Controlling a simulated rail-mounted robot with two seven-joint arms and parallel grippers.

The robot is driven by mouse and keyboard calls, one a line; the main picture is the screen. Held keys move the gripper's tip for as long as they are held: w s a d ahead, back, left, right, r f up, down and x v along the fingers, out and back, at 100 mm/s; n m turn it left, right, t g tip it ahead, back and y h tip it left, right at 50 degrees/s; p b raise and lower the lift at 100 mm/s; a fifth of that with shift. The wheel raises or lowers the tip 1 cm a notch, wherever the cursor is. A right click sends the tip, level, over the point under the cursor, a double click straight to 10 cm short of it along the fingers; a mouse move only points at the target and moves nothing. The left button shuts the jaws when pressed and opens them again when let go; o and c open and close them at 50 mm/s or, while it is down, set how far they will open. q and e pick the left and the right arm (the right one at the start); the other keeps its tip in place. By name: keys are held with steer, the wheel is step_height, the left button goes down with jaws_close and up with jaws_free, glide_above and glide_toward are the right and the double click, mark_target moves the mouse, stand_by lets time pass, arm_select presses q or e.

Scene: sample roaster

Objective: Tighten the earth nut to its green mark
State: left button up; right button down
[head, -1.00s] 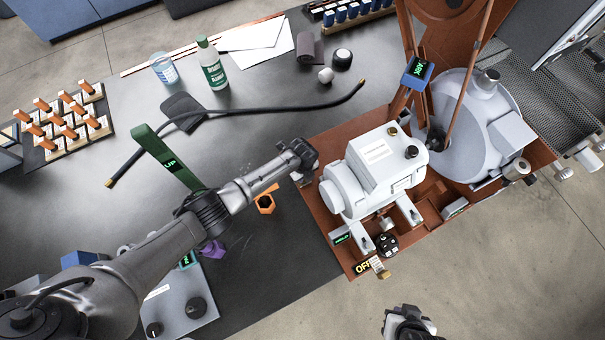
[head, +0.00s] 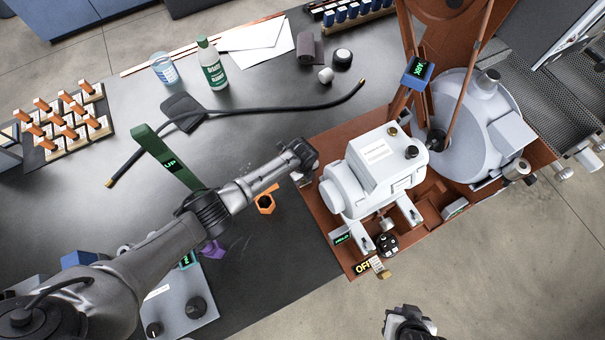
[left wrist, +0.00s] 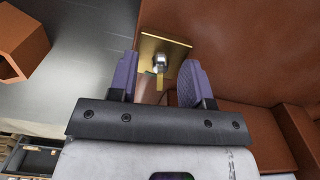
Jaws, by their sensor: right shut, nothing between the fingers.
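A small silvery nut (left wrist: 160,62) sits on a brass plate (left wrist: 178,46) in the left wrist view, with a short brass piece just below it. I cannot make out the green mark clearly. My left gripper (left wrist: 158,78) is open, its two purple fingers apart, with the nut showing in the gap between them; I cannot tell its depth between the fingers. In the head view my left gripper (head: 304,160) is at the left edge of the roaster's copper-coloured base (head: 321,236), and the nut is hidden. My right gripper (head: 410,326) is shut and empty at the bottom edge.
The white motor housing (head: 375,165) stands close right of my left gripper. An orange hexagonal piece (head: 265,203) lies on the dark table near my left arm.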

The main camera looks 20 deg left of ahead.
arm_select(q)
steer(key=shift+r, duration=0.55)
step_height(320, 180, up, 13)
steer(key=p, duration=0.4)
steer(key=shift+f, duration=0.15)
steer(key=shift+c, duration=0.3)
